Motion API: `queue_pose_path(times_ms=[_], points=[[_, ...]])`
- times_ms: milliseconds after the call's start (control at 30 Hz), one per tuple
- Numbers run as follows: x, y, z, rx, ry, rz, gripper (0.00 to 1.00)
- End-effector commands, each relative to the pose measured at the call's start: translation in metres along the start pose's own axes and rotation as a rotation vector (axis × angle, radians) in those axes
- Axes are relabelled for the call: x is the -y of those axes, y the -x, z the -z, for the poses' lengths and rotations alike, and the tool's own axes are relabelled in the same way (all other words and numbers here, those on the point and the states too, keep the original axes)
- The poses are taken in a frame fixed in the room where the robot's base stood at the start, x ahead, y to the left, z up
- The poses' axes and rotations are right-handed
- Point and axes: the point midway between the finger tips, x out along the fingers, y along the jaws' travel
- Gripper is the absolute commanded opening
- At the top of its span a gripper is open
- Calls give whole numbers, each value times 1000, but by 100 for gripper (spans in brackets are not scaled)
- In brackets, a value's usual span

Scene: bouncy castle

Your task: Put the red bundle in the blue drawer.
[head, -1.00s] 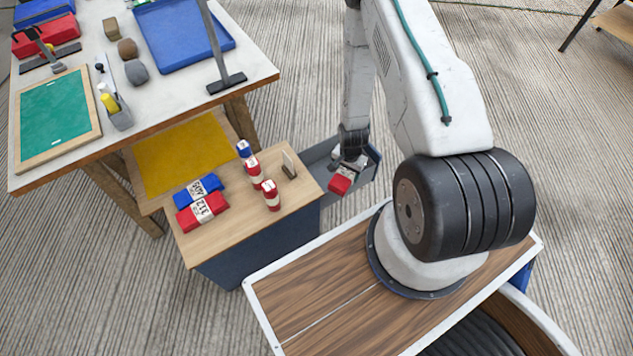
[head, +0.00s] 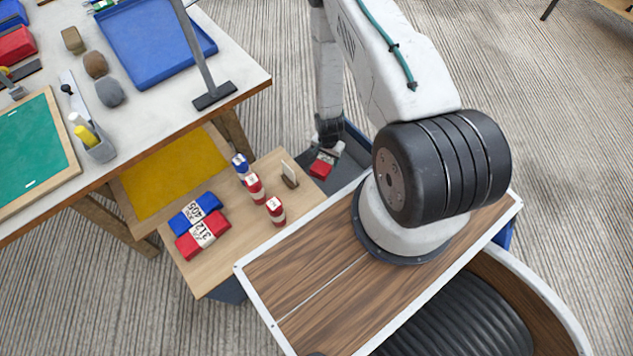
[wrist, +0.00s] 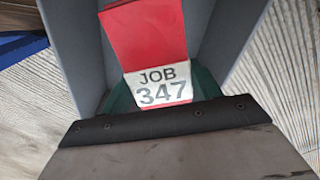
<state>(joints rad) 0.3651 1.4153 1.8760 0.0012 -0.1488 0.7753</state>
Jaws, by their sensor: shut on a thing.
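My gripper (head: 327,156) is shut on a red bundle (head: 320,169). In the wrist view the bundle (wrist: 148,40) carries a white label reading JOB 347. It shows between the grey walls of the open drawer (wrist: 75,45), whose side also shows in the head view (head: 358,137). I cannot tell whether the bundle touches the drawer floor. Dark green patches flank the label; I cannot tell what they are. Another red bundle (head: 187,246), labelled 312, lies on the cabinet top beside a blue bundle (head: 207,199), labelled 405.
A workbench (head: 150,110) with a blue tray (head: 160,40) stands at left. A yellow mat (head: 175,175) lies on its lower shelf.

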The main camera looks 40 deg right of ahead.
Motion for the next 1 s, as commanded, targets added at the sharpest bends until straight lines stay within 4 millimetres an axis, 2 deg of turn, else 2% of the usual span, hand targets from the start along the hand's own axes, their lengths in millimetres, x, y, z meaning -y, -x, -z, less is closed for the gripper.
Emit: queue_pose_path(times_ms=[167,400,567,733,833,1000], points=[[-2,-20,-1,1,-1,-1,32],[-2,-62,0,0,-2,0,32],[-2,-76,1,0,-3,0,32],[-2,-102,1,0,-3,0,32],[-2,-110,1,-1,-3,0,32],[-1,-111,1,-1,-3,1,32]])
